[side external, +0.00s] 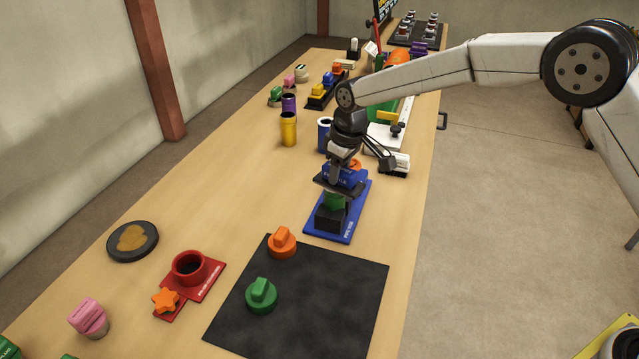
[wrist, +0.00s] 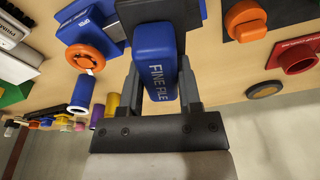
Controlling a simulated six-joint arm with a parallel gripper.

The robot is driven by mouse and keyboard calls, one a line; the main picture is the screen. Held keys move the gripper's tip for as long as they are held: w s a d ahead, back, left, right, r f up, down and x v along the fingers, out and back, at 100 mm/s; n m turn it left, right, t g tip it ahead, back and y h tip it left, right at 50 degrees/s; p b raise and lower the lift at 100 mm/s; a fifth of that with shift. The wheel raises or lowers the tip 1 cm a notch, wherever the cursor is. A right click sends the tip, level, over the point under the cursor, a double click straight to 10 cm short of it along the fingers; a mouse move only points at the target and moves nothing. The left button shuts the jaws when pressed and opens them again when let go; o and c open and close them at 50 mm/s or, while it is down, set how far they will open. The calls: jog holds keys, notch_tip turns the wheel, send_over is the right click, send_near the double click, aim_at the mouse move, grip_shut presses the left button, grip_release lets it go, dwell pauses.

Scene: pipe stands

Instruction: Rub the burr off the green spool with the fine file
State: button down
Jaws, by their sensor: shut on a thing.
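My gripper (side external: 345,165) is shut on the blue handle of the fine file (side external: 341,177), which reads "FINE FILE" in the wrist view (wrist: 158,60). The gripper's fingers (wrist: 160,85) lie on both sides of the handle. The file's dark plate is beneath the handle, just over the green spool (side external: 335,200). The spool sits in a black block (side external: 330,218) on a blue base plate (side external: 345,230). Whether the file touches the spool I cannot tell. The burr is not visible, and the wrist view hides the spool behind the file.
A black mat (side external: 310,310) in front holds an orange knobbed piece (side external: 282,242) and a green knobbed piece (side external: 261,295). A red holder (side external: 188,268) stands left of it. A blue cup (side external: 324,130) and a yellow cup (side external: 288,130) stand behind. The left middle of the table is clear.

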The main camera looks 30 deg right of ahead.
jog(key=shift+w+a+f, duration=0.1)
jog(key=shift+w+a, duration=0.2)
jog(key=shift+w, duration=0.2)
jog(key=shift+w+a, duration=0.25)
jog(key=shift+w, duration=0.2)
jog(key=shift+s, duration=0.15)
jog(key=shift+s+d, duration=0.3)
jog(key=shift+s, duration=0.2)
jog(key=shift+s+d, duration=0.3)
jog(key=shift+s, duration=0.2)
jog(key=shift+w, duration=0.1)
jog(key=shift+w+a, duration=0.3)
jog(key=shift+w, duration=0.2)
jog(key=shift+w+a, duration=0.3)
jog(key=shift+w, duration=0.2)
jog(key=shift+s+d, duration=0.1)
jog(key=shift+s+d, duration=0.3)
jog(key=shift+s, duration=0.2)
jog(key=shift+s+d, duration=0.2)
jog(key=shift+s, duration=0.2)
